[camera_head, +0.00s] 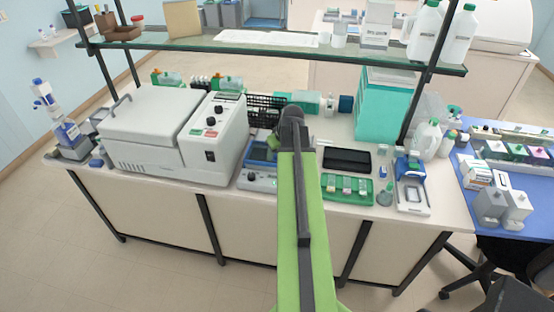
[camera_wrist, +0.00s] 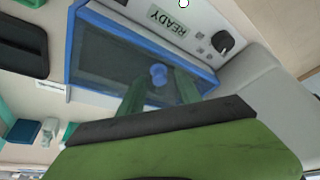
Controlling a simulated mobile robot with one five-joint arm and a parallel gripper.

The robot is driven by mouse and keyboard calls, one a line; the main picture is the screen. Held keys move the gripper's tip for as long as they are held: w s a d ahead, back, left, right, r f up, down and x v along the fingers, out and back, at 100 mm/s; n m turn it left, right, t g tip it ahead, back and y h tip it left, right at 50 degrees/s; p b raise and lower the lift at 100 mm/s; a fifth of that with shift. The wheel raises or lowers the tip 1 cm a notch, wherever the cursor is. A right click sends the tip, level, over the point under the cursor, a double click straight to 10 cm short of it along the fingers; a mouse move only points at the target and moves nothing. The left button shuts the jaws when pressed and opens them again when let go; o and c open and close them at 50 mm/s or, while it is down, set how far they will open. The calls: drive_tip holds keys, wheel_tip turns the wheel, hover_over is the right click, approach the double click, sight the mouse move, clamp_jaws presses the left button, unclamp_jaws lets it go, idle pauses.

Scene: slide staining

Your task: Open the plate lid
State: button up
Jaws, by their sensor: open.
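The plate lid (camera_wrist: 110,60) is a dark see-through panel in a blue frame, lying flat and closed on a pale device with a READY display (camera_wrist: 168,22). A round blue knob (camera_wrist: 158,74) stands on the lid. In the head view the lid (camera_head: 261,151) is partly hidden behind my arm. My gripper (camera_wrist: 160,88) is open, its two green fingers pointing at the lid. The knob appears between the fingertips in the wrist view. I cannot tell whether the fingers touch it or how far above the lid they are.
A large white machine (camera_head: 150,130) stands close on the left of the device. On the right are a black tray (camera_head: 347,160), a green slide rack (camera_head: 347,187) and a blue-white instrument (camera_head: 410,180). A glass shelf (camera_head: 270,42) spans above the bench's back.

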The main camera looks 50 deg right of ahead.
clamp_jaws()
idle(1.4)
